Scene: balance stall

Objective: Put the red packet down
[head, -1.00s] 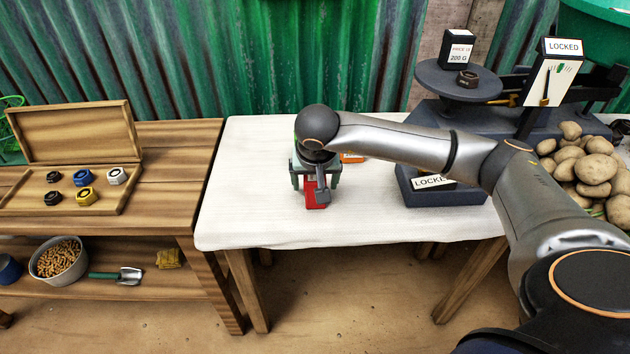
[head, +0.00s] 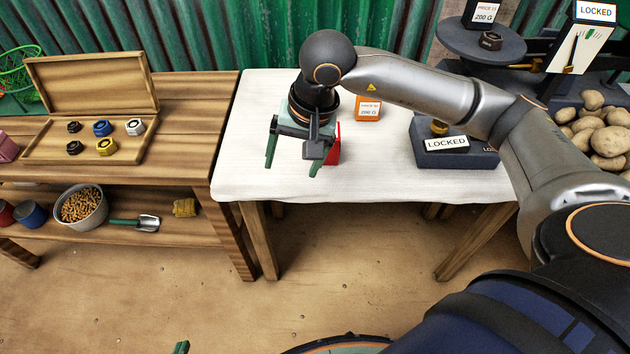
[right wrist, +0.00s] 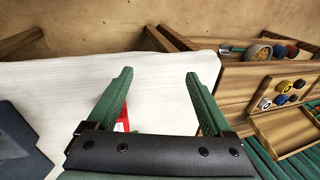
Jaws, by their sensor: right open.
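The red packet (head: 334,146) stands on the white-topped table (head: 260,110), partly hidden behind one finger of my right gripper. My right gripper (head: 293,158) is over the table with its fingers spread wide. Nothing is held between them. In the right wrist view, the right gripper (right wrist: 159,75) is open, and a red and white bit of the packet (right wrist: 122,122) shows beside its left finger. I cannot tell whether that finger touches the packet. Only a green tip of my left gripper (head: 181,347) shows at the bottom edge of the head view.
An orange price packet (head: 368,108) stands behind on the table. A dark scale base marked LOCKED (head: 450,158) is to the right, with potatoes (head: 597,135) beyond. A wooden bench at left holds a box of coloured nuts (head: 60,155). The table's left part is clear.

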